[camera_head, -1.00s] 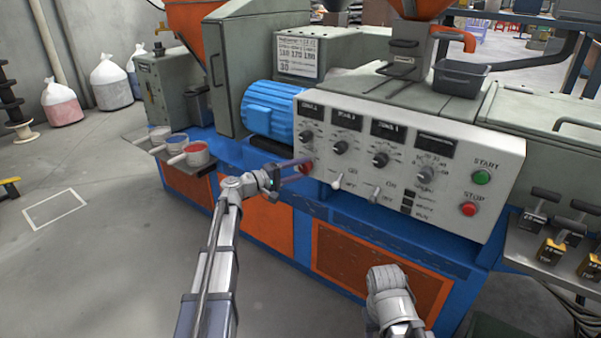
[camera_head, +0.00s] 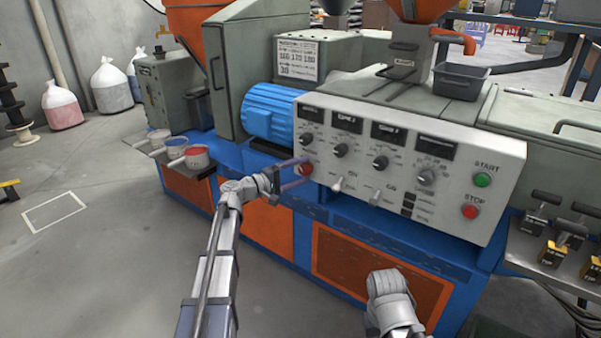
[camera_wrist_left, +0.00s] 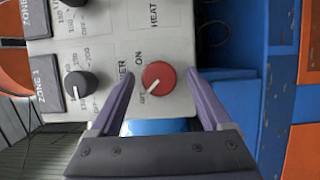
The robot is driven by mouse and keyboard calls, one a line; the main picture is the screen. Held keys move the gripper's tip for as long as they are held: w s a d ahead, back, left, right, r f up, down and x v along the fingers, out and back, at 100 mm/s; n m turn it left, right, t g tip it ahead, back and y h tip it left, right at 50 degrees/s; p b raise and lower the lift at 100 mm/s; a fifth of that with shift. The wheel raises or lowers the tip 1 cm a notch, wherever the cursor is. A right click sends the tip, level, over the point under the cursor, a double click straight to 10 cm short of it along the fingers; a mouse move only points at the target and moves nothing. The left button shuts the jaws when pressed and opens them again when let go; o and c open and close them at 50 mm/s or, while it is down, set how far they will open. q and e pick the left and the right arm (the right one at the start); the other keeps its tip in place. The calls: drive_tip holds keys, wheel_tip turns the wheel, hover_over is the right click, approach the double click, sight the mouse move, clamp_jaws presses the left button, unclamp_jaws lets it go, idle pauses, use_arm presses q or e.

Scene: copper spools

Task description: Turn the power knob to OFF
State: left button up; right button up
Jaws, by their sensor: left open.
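The red power knob (camera_head: 305,169) sits at the lower left of the white control panel (camera_head: 455,185). In the left wrist view the round red knob (camera_wrist_left: 159,76) has a white pointer mark angled to the lower left, toward a small label that looks like OFF. The ON label is above and left of it. My left gripper (camera_head: 299,173) is open in front of the knob. In the left wrist view its two purple fingers (camera_wrist_left: 161,74) lie on either side of the knob, with gaps. I cannot tell how deep they reach. My right gripper is out of view.
Black zone knobs (camera_head: 381,163) and toggle switches (camera_head: 337,184) are to the right on the panel. Green START (camera_head: 483,180) and red STOP (camera_head: 471,212) buttons are farther right. A blue motor (camera_head: 268,112) stands left of the panel. My right forearm (camera_head: 391,300) is low in front.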

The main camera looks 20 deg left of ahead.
use_arm(q)
drive_tip(key=v, duration=0.7)
drive_tip(key=shift+s+a, duration=0.25)
drive_tip(key=shift+a, duration=0.05)
drive_tip(key=s+d+f+m+g+y, duration=0.2)
drive_tip(key=s+d+f+m+g, duration=0.4)
drive_tip(key=d, duration=0.6)
drive_tip(key=s+d+f+m+g+y, duration=0.15)
drive_tip(key=s+d+f+g, duration=0.35)
drive_tip(key=s+d+f, duration=0.5)
drive_tip(key=s+d+f+m+g+y, duration=0.1)
drive_tip(key=s+f+m+y, duration=0.2)
drive_tip(key=s+y, duration=0.3)
drive_tip(key=s+d+f+m+g+y, duration=0.1)
drive_tip(key=s+f+m+g+y, duration=0.15)
drive_tip(key=s, duration=0.55)
wheel_tip(320, 180, up, 39)
drive_tip(key=y+p, duration=0.1)
drive_tip(key=p, duration=3.8)
drive_tip(key=shift+s+a+f+t, duration=0.2)
drive_tip(key=shift+a+t, duration=0.25)
